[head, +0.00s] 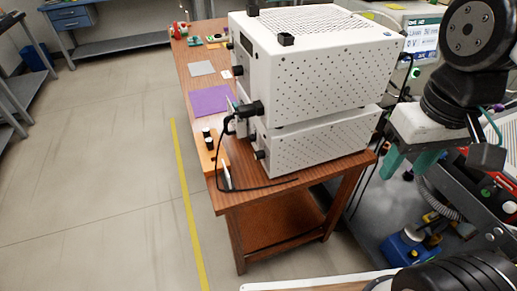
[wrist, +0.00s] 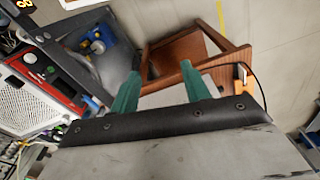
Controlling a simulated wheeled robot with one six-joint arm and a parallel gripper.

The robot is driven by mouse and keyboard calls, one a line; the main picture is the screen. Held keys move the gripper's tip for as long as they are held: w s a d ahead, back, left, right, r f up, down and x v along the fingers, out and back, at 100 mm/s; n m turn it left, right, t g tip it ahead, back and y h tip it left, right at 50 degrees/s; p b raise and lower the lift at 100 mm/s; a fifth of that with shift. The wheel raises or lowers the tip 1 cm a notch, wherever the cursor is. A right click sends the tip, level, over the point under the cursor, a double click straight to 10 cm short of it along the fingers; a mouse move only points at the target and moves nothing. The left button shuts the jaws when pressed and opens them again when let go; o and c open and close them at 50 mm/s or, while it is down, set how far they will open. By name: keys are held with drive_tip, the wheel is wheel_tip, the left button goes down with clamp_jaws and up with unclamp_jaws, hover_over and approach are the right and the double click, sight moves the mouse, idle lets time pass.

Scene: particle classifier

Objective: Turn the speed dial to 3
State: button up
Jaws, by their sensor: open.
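Two stacked white perforated instrument boxes, an upper one (head: 318,75) and a lower one (head: 320,140), stand on a wooden table. Their narrow left face carries black knobs, one of them low on the lower box (head: 259,155). A small orange panel (head: 219,155) with black knobs stands beside that face. I cannot tell which knob is the speed dial, and no scale is readable. My gripper (head: 407,165) is right of the boxes, away from the knobs, with its teal fingers apart and empty. In the wrist view my gripper (wrist: 159,88) points down past the table edge.
The wooden table (head: 240,226) also bears a purple mat (head: 209,100) and small parts at its far end. A black cable (head: 245,189) loops off the front of the boxes. A blue device (head: 408,247) is at lower right. The floor left of the table is clear.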

drive_tip(key=w+a+f+n+g+h, duration=0.1)
drive_tip(key=w+a+f+n+g, duration=0.1)
drive_tip(key=a+f+n, duration=0.1)
drive_tip(key=m+t+h, duration=0.7)
drive_tip(key=m+t, duration=0.9)
drive_tip(key=m, duration=1.1)
approach(257, 158)
drive_tip(key=shift+w+d+f, duration=0.2)
drive_tip(key=shift+w+d, duration=0.2)
drive_tip(key=shift+d, duration=0.05)
drive_tip(key=shift+w+a+r+n, duration=0.1)
drive_tip(key=shift+w+n, duration=0.05)
drive_tip(key=shift+n, duration=0.25)
drive_tip(key=shift+w, duration=0.3)
drive_tip(key=x, duration=0.7)
drive_tip(key=c, duration=1)
